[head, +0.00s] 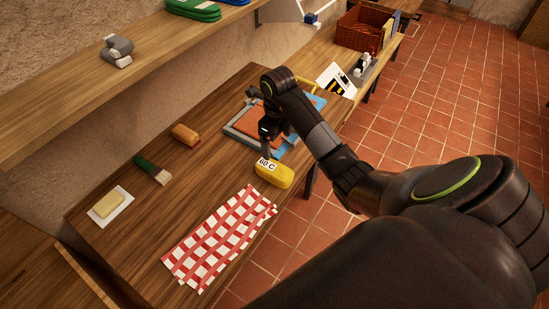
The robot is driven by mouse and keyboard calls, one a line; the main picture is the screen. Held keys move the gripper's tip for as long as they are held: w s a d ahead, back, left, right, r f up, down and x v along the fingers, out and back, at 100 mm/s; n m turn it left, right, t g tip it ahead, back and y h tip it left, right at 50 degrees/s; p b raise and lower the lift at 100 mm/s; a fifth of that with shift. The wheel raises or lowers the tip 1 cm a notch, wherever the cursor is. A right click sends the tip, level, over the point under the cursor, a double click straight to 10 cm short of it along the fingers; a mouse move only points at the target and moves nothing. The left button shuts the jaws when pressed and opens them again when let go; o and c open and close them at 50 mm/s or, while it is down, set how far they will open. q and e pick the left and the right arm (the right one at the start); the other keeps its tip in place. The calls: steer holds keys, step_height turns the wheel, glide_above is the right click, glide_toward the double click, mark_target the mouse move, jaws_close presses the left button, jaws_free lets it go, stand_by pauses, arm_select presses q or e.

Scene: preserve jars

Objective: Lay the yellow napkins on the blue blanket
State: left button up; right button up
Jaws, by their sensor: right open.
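I cannot make out any yellow napkins for sure. A flat blue piece (317,101), perhaps the blanket, lies on the wooden table, partly hidden behind my right arm. A flat orange piece (250,121) with a grey border is beside it. My right gripper (268,138) is open above the near side of these flat pieces, pointing down. I cannot tell whether it touches them. A yellow block-like item (273,174) labelled "60 C" lies just in front of the gripper. My left gripper is not in view.
A red-white checked cloth (218,238) lies at the table's front. A green-handled brush (152,170), an orange-topped brush (185,134) and a butter-like block (108,204) on a white plate lie left. A shelf (60,108) overhangs the back. Bare wood lies between.

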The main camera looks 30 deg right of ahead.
mark_target(277, 169)
steer(key=shift+f+b, duration=4.6)
steer(key=shift+f, duration=0.5)
step_height(277, 169, down, 4)
steer(key=shift+s+a+r+b, duration=0.15)
steer(key=shift+r+b, duration=0.05)
steer(key=shift+b, duration=0.8)
steer(key=shift+f, duration=0.25)
steer(key=c, duration=1.2)
steer(key=shift+r, duration=0.1)
